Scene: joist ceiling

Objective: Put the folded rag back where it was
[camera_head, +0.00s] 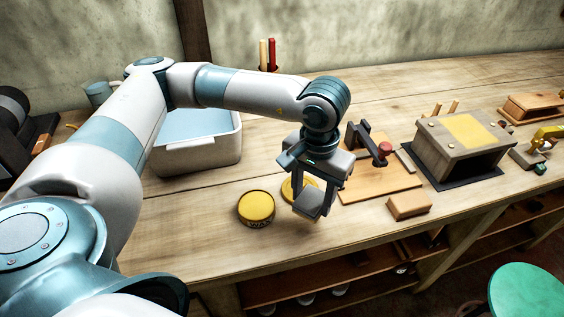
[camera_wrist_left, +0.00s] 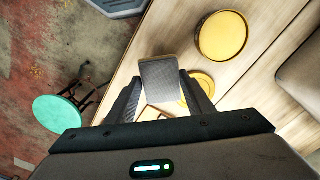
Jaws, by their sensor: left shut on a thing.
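My left gripper (camera_head: 313,196) is shut on the folded rag (camera_head: 309,205), a small grey rectangular pad. In the left wrist view the rag (camera_wrist_left: 159,75) sits between the two dark fingers and sticks out past them. The rag is over the front part of the wooden bench (camera_head: 215,235), to the right of a yellow tin (camera_head: 257,207) with dark lettering. A flat yellow disc (camera_head: 288,188) lies just behind the gripper, partly hidden by it. I cannot tell how high the rag is above the bench. My right gripper is not in view.
A wooden board with a dark clamp-like tool (camera_head: 367,142) stands right of the gripper, with a tan block (camera_head: 409,205) in front. A grey box with a yellow patch (camera_head: 465,135) is further right. A pale tub (camera_head: 200,152) is behind left. A green stool (camera_head: 527,292) is below the bench.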

